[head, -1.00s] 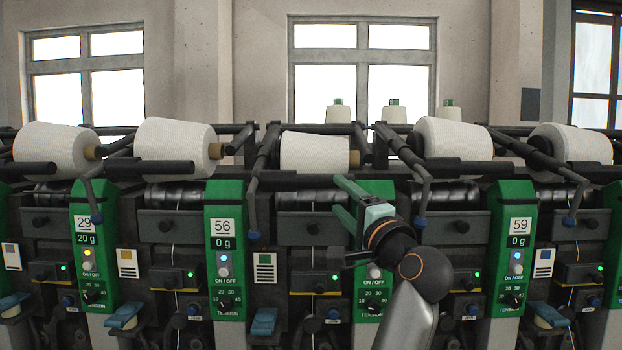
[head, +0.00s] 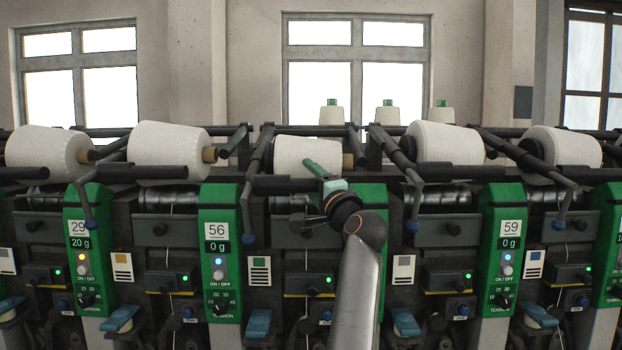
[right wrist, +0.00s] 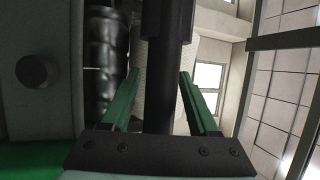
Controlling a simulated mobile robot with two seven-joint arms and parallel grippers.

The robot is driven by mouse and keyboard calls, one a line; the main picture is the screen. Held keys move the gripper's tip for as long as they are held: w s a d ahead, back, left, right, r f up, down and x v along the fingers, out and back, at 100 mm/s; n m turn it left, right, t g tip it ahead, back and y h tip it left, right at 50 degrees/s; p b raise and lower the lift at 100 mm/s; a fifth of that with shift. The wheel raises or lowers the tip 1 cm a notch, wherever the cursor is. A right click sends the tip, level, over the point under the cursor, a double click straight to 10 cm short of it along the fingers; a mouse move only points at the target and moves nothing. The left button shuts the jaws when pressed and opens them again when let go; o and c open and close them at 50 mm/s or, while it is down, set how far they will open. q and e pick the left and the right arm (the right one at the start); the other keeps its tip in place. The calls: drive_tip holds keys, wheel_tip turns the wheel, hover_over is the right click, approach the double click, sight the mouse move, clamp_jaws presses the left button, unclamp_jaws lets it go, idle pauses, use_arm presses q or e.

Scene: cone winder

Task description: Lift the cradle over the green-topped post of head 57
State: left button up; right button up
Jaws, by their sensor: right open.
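The green-topped post (head: 371,197) right of the post marked 56 is mostly behind my right arm, and its number is hidden. Left of it a white cone (head: 292,150) sits in its cradle, whose dark handle bar (head: 283,184) runs in front of the cone. My right gripper (head: 313,170) is at the right end of this bar, in front of the cone. In the right wrist view its green fingers (right wrist: 160,95) are open, with a dark bar (right wrist: 160,60) between them. Whether they touch it, I cannot tell. My left gripper is not in view.
Neighbouring cones (head: 170,153) and (head: 445,143) sit in their own cradles on both sides. Posts marked 56 (head: 219,260) and 59 (head: 507,260) flank the spot.

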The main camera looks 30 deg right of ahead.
drive_tip(key=shift+c, duration=0.2)
clamp_jaws()
idle(0.3)
idle(1.0)
